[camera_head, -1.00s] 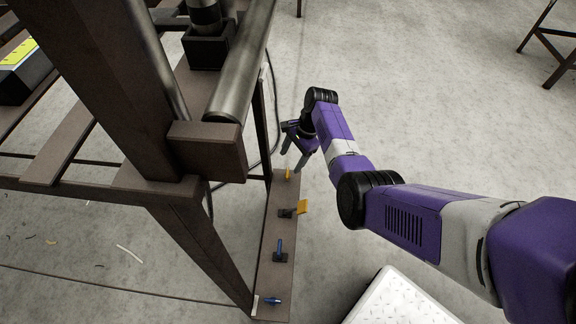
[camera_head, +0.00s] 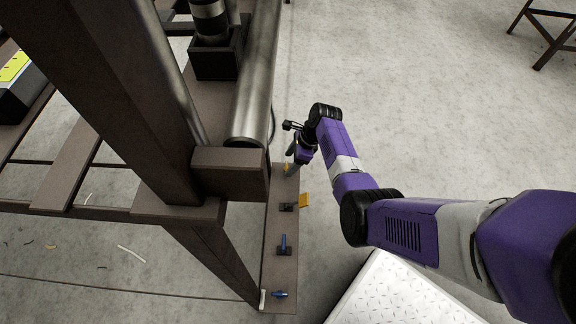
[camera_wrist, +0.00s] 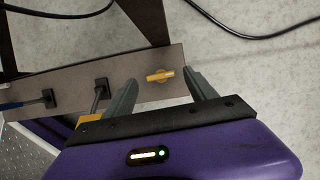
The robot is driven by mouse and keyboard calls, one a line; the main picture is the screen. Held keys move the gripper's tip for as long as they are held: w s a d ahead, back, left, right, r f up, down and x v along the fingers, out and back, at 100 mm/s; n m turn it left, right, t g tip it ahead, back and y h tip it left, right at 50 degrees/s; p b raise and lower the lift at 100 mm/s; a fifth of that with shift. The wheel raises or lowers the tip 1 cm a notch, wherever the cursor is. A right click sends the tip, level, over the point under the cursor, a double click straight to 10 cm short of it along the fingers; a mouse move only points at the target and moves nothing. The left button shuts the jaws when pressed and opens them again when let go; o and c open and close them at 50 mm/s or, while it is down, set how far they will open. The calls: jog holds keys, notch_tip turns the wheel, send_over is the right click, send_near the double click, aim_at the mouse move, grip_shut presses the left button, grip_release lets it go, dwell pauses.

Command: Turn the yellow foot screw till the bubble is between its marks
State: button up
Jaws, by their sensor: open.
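A small yellow handle (camera_wrist: 160,75), apparently the yellow foot screw, lies across its mount on a brown plate in the wrist view. In the head view it shows as a yellow bit (camera_head: 285,167) at the plate's far end, partly hidden by my gripper. My gripper (camera_wrist: 160,82) is open, with one finger on each side of the yellow handle in the wrist picture; contact cannot be told. It also shows in the head view (camera_head: 289,168), pointing down at the plate. A black box with a yellow-green top (camera_head: 14,66) is at the far left; no bubble or marks can be made out.
The brown plate (camera_head: 272,265) also bears an orange-yellow paddle (camera_head: 305,200) and two blue handles (camera_head: 283,243) (camera_head: 280,294). A dark frame post and metal pipe (camera_head: 252,105) stand close left of my gripper.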

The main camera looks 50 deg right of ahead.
jog(key=shift+b+x, duration=0.3)
jog(key=shift+x, duration=0.75)
jog(key=c, duration=1.4)
jog(key=shift+n, duration=0.8)
jog(key=o, duration=1.4)
